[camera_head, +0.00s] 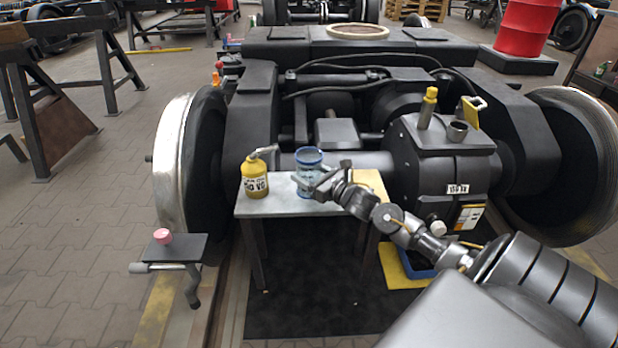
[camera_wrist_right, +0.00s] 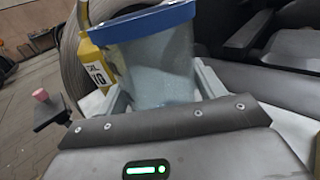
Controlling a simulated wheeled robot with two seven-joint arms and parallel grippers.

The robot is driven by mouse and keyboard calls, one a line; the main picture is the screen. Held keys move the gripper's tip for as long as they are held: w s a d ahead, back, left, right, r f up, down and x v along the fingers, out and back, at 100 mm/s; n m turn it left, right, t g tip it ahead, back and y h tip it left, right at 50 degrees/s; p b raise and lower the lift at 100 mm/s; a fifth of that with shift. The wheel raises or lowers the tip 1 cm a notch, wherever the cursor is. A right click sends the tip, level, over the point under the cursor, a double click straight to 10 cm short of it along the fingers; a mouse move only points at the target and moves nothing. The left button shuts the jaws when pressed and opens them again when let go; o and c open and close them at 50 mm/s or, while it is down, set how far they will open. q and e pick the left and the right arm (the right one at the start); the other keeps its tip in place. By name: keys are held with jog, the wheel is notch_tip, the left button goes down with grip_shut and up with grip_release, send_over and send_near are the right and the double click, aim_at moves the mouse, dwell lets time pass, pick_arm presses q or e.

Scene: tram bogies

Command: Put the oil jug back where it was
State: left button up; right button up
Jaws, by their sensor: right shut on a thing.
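The oil jug (camera_head: 309,160), grey-blue and translucent with a blue rim, is upright at the small metal table (camera_head: 285,208). Whether its base touches the table top is hard to tell. My right gripper (camera_head: 322,182) reaches in from the right and is shut on the jug. In the right wrist view the jug (camera_wrist_right: 158,72) fills the space between the two fingers, its blue rim toward the top. My left gripper is not in view.
A yellow oil can (camera_head: 255,178) stands on the table left of the jug. Behind is the black bogie with the gearbox (camera_head: 440,150), a yellow-capped stick and an open filler neck (camera_head: 457,131). A wheel (camera_head: 180,160) stands at left. A small stand (camera_head: 172,248) holds a pink knob.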

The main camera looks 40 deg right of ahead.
jog(key=shift+r, duration=0.15)
jog(key=shift+f, duration=0.25)
jog(key=o, duration=1)
jog(key=shift+o, duration=0.3)
jog(key=shift+r, duration=0.1)
